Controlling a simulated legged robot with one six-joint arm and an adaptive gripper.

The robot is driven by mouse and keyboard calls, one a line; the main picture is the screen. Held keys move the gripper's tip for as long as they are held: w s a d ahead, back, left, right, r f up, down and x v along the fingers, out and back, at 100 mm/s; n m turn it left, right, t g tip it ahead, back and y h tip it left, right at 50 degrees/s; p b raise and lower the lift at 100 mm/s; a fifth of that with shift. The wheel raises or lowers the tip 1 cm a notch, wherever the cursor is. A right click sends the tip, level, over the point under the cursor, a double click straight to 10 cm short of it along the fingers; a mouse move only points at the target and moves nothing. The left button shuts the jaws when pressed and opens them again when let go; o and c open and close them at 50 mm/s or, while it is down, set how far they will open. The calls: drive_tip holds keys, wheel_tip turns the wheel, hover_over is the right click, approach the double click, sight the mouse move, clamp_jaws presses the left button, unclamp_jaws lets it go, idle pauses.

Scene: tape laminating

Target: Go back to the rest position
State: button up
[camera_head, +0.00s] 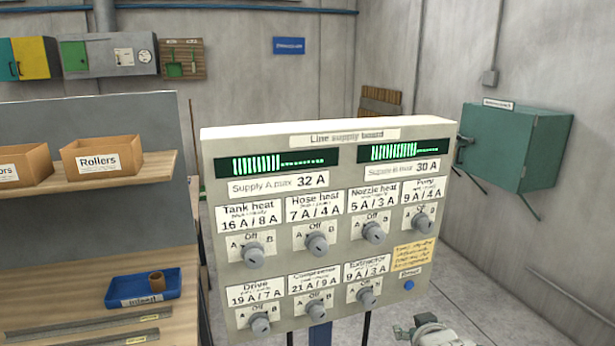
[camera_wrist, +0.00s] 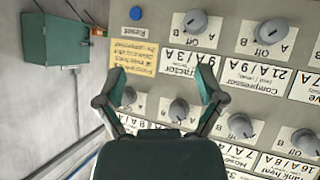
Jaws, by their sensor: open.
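My gripper (camera_wrist: 162,84) is open and empty in the wrist view, its two fingers spread wide. It faces the line supply board (camera_head: 225,163), which looks upside down there, with text between and beyond the fingers. Whether the fingertips touch the board cannot be told. In the head view the gripper's fingers do not show clearly; a pale part of my arm (camera_head: 432,332) shows at the bottom right. The board carries several grey knobs, such as the tank heat knob (camera_head: 253,257), and a blue reset button (camera_head: 409,285). Both supply displays show green bars.
A green wall cabinet (camera_head: 510,145) hangs right of the board. On the left stands a wooden bench with a shelf (camera_head: 150,172), a Rollers box (camera_head: 102,157) and a blue tray (camera_head: 120,291). Grey floor (camera_head: 535,310) is open at the right.

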drive_tip(key=s+a+r+g, duration=0.2)
drive_tip(key=s+g, duration=0.1)
drive_tip(key=s, duration=0.7)
drive_tip(key=s+a+r+m+g, duration=0.1)
drive_tip(key=s+a+r+g, duration=0.2)
drive_tip(key=s, duration=0.7)
drive_tip(key=shift+s+a+m+y, duration=0.2)
drive_tip(key=shift+a+m+y, duration=0.1)
drive_tip(key=shift+y, duration=0.1)
idle(0.5)
